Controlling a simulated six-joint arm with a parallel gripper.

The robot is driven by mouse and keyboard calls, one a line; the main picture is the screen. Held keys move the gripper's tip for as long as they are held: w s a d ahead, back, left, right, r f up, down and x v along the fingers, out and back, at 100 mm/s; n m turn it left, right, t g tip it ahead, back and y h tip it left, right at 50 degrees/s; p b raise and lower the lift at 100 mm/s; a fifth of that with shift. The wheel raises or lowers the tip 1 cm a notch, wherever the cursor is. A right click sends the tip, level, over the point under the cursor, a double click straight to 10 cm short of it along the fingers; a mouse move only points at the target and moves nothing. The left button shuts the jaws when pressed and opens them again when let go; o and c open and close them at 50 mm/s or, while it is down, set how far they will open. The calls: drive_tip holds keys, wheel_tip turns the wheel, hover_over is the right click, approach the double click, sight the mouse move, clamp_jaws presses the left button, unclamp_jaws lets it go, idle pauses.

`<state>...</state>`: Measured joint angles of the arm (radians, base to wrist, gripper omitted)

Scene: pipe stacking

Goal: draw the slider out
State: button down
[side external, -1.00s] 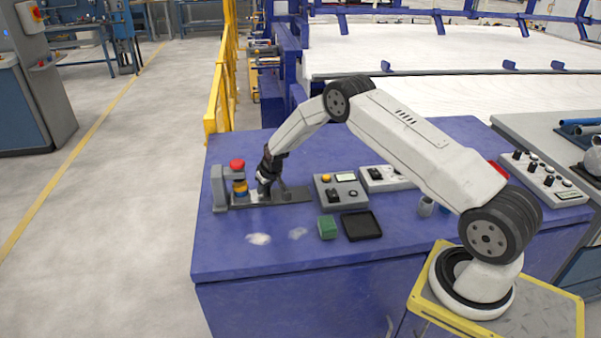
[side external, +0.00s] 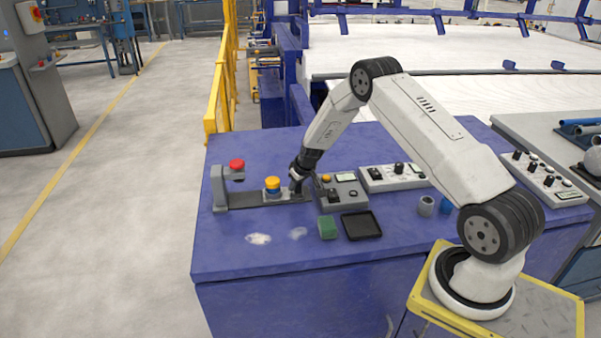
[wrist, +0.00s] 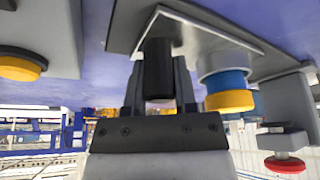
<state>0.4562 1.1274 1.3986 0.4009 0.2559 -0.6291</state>
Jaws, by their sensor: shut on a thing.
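The slider (side external: 283,196) is a light plate on a dark rail (side external: 238,202). It stands toward the rail's right end, and the plate also shows in the wrist view (wrist: 200,28). A short pipe stack with a blue part and a yellow top (side external: 272,182) sits on it, also seen in the wrist view (wrist: 228,96). My gripper (side external: 297,187) is shut on the slider's black handle (wrist: 158,68), right of the stack. The fingertips are hard to make out in the side view. The grey post with a red button (side external: 237,164) stands at the rail's left end, clear of the stack.
A grey control box (side external: 341,191) stands close to the right of my gripper. A green block (side external: 327,227) and black tray (side external: 361,226) lie in front. A grey cup (side external: 426,205) and blue piece (side external: 446,204) stand farther right. The blue tabletop's front left is clear.

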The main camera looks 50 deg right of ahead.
drive_tip(key=shift+s+d, duration=0.5)
drive_tip(key=shift+d, duration=0.1)
drive_tip(key=shift+c, duration=2)
unclamp_jaws()
drive_tip(key=shift+a+r, duration=0.1)
drive_tip(key=shift+r, duration=0.05)
drive_tip(key=v, duration=0.7)
drive_tip(key=shift+s+r, duration=0.2)
drive_tip(key=shift+r, duration=0.05)
